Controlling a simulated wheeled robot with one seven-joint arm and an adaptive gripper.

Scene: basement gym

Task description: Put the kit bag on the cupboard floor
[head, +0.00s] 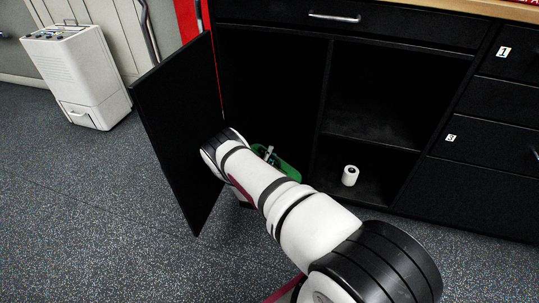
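The black cupboard (372,85) stands open, with its door (175,125) swung out to the left. A divider splits the inside into a left and a right bay. A green object (284,167) with a small pale piece at its middle shows low at the left bay, partly behind my arm. I cannot tell whether it is the kit bag or a tray. No other thing is clearly the kit bag. My arm reaches from the lower right to the left bay's opening, close to the door. My gripper is hidden behind the arm's far end.
A white roll (350,176) stands on the floor of the right bay, below a shelf. Closed drawers (492,100) flank the cupboard on the right. A white wheeled unit (78,75) stands at the far left. The speckled floor (95,215) at left is clear.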

